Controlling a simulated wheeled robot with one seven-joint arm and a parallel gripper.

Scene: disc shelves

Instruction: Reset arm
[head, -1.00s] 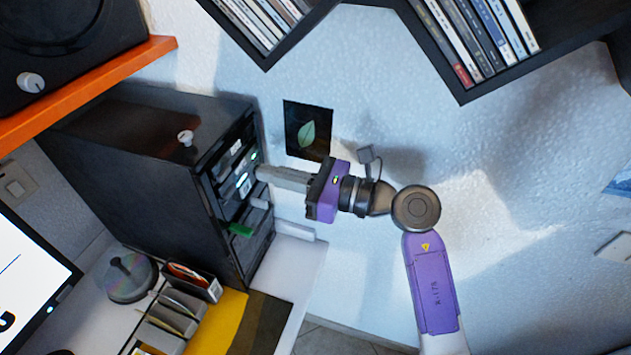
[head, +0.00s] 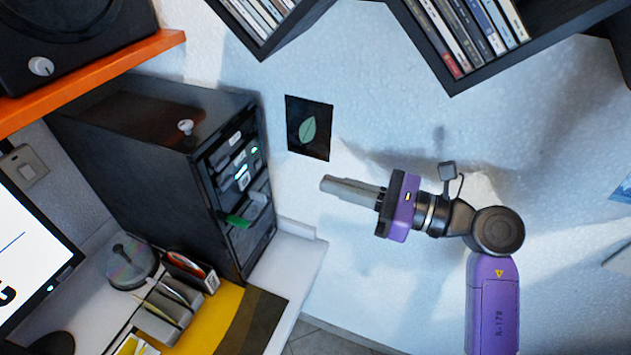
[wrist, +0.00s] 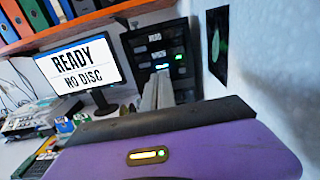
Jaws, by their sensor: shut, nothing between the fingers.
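My gripper (head: 323,184) is shut and empty, its grey fingers pointing left in the head view. It hangs in free air to the right of the black tower (head: 140,175), apart from it. The tower's front has lit slots and a green tab (head: 238,221). In the wrist view the shut fingers (wrist: 158,92) point toward the tower front (wrist: 158,52). My purple arm comes in from the lower right in the head view.
Disc shelves (head: 450,75) hang at the top. An orange shelf (head: 95,82) is at the upper left. A disc spindle (head: 127,265) and a sorter (head: 165,315) stand on the desk. A monitor (wrist: 80,68) reads "READY NO DISC". Room around the gripper is clear.

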